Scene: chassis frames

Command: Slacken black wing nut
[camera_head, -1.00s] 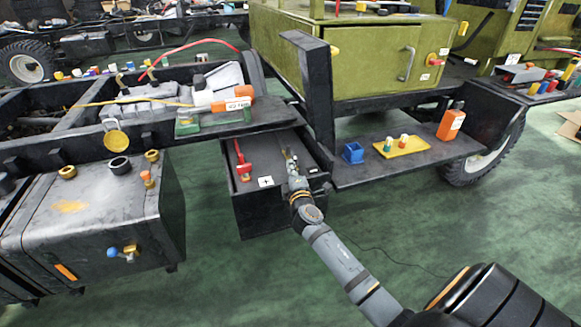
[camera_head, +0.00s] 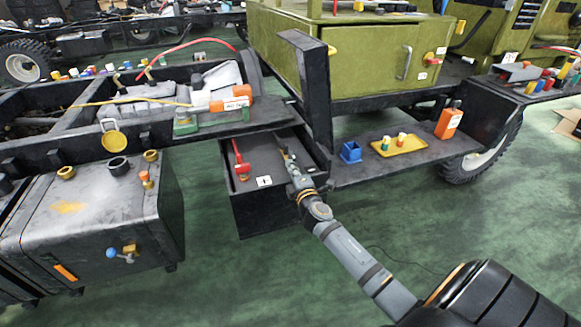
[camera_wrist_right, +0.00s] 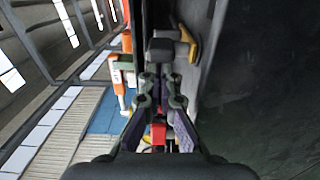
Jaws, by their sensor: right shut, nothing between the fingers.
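I cannot make out the black wing nut for certain. A dark, rounded block (camera_wrist_right: 160,48) stands just beyond my fingertips in the right wrist view, and I cannot tell whether it is the nut. My right gripper (camera_head: 284,153) reaches into the open black box (camera_head: 262,213) under the frame rail. It also shows in the right wrist view (camera_wrist_right: 162,88), shut with nothing held. A red part (camera_head: 241,165) with a red lead stands in the box to its left, near a white label with a plus sign (camera_head: 264,181). My left gripper is not in view.
A dark upright post (camera_head: 314,95) rises close behind the box. To the right, a black step (camera_head: 345,176) carries a blue holder (camera_head: 351,152), a yellow tray (camera_head: 412,147) and an orange bottle (camera_head: 449,121). A grey tank (camera_head: 95,215) is at left. Green floor lies open in front.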

